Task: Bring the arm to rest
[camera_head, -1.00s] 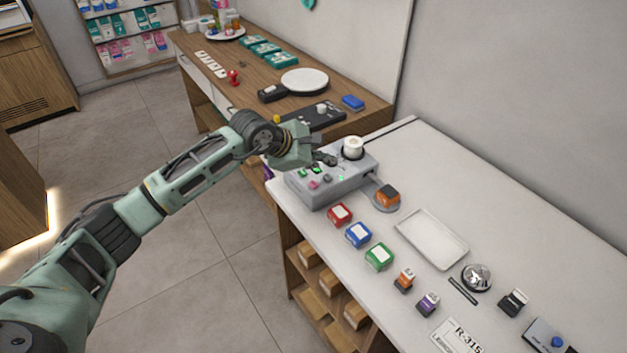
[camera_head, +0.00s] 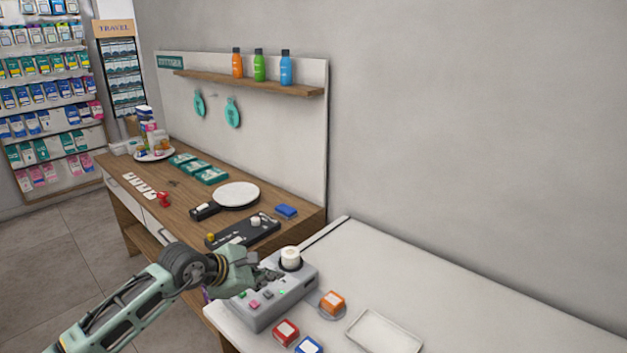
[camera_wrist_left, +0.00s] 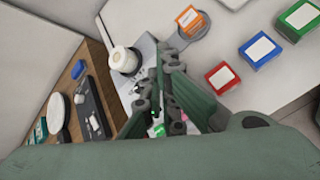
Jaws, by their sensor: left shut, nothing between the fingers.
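My left arm comes in from the lower left of the head view. Its gripper (camera_head: 270,276) is shut and empty, just above the grey device (camera_head: 283,300) with small coloured buttons and a green light. In the left wrist view the gripper's fingers (camera_wrist_left: 158,100) hang over the device, partly hiding its buttons. Whether the fingertips touch the device I cannot tell. A white round jar (camera_head: 290,257) stands on the device's far corner, beside the gripper. My right gripper is not in view.
An orange-topped block (camera_head: 332,302) sits on a round plate beside the device. Red (camera_head: 285,331) and blue (camera_head: 308,346) blocks and a white tray (camera_head: 384,333) lie on the white counter. A wooden counter (camera_head: 180,206) behind holds a white disc (camera_head: 237,194) and small items.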

